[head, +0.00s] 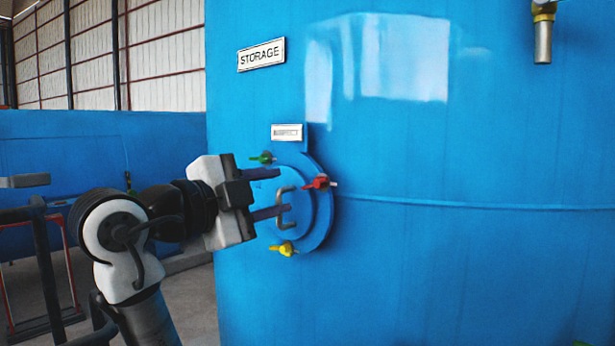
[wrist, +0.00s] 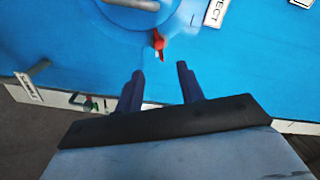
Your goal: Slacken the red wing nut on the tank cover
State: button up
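The round blue tank cover (head: 318,222) is on the side of the large blue tank and has a grey handle (head: 284,208). The red wing nut (head: 320,182) is on the cover's right edge in the head view. In the wrist view the red wing nut (wrist: 158,42) is at upper middle, beyond the fingertips and roughly in line with the gap between them. My gripper (head: 283,190) is in front of the cover, left of the red nut in the head view. In the wrist view my gripper (wrist: 160,72) is open with nothing between its fingers.
A green wing nut (head: 263,157) is at the cover's top and a yellow one (head: 284,248) at its bottom. A small label plate (head: 287,132) is above the cover, and a STORAGE sign (head: 262,54) higher up. A brass valve (head: 543,30) is at upper right.

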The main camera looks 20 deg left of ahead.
aim_at(319, 183)
jog(key=p+x, duration=0.3)
jog(key=x, duration=0.6)
jog(key=shift+w+f, duration=0.1)
grip_shut()
